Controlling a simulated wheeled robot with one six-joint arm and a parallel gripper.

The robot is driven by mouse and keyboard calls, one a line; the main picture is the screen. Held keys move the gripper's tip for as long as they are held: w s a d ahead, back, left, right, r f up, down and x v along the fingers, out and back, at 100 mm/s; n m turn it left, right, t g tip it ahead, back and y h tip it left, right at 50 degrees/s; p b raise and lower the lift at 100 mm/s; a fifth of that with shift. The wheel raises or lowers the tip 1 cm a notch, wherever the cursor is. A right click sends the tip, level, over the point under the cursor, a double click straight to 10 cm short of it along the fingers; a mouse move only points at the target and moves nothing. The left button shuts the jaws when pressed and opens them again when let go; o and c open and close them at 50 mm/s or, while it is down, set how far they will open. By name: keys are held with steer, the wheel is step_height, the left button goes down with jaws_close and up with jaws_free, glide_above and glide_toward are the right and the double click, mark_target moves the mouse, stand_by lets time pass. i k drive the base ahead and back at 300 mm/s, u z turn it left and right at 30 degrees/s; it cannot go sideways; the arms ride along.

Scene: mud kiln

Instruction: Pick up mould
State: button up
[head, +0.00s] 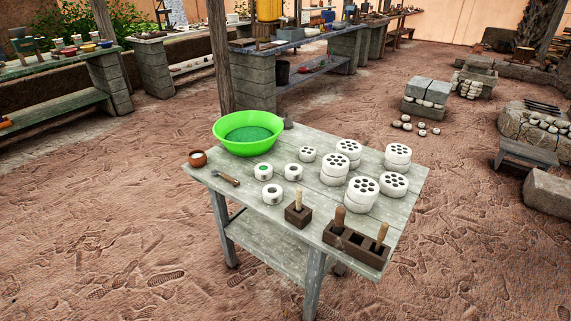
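Which item is the mould I cannot tell for sure. A small dark wooden block with a pale upright handle (298,214) stands near the front edge of the grey wooden table (330,205). To its right lies a long dark wooden block with hollows and two upright handles (352,248). White round blocks with several dark holes (362,194) stand on the right half of the table, some of them stacked. Smaller white rings (272,194) stand around the middle, one with a green centre (263,171). My gripper is not in view.
A bright green basin (232,128) stands at the table's back left corner. A brown pot (198,158) and a hammer-like tool (226,176) lie on the left side. A wooden post (219,55) rises behind. The earth floor (130,220) left of the table is clear.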

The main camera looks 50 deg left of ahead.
mark_target(264, 172)
steer(key=u, duration=0.25)
steer(key=i, duration=0.75)
steer(key=u, duration=1.35)
steer(key=i, duration=0.6)
steer(key=u, duration=0.65)
